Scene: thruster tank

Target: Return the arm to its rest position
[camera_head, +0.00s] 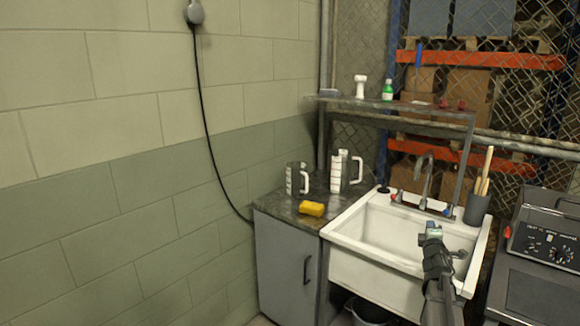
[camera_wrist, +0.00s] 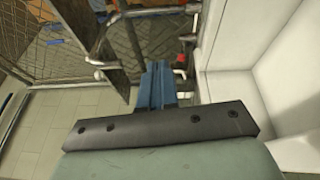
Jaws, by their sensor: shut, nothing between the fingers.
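My gripper (camera_head: 434,234) is at the end of my dark arm, which rises from the bottom edge in the head view. It is over the right part of the white sink (camera_head: 345,262), its tip near the back of the basin. In the wrist view my gripper (camera_wrist: 157,78) shows as blue fingers close together beyond a dark bar. The fingers are shut and hold nothing. The white sink wall (camera_wrist: 285,75) fills the right side of that view. Whether my gripper touches the sink cannot be told.
A yellow sponge (camera_head: 311,209) and measuring jugs (camera_head: 297,179) stand on the counter left of the sink. The faucet (camera_head: 424,178) and a cup of sticks (camera_head: 478,208) are behind it. A dark machine (camera_head: 545,255) stands right. A shelf (camera_head: 400,108) holds small bottles.

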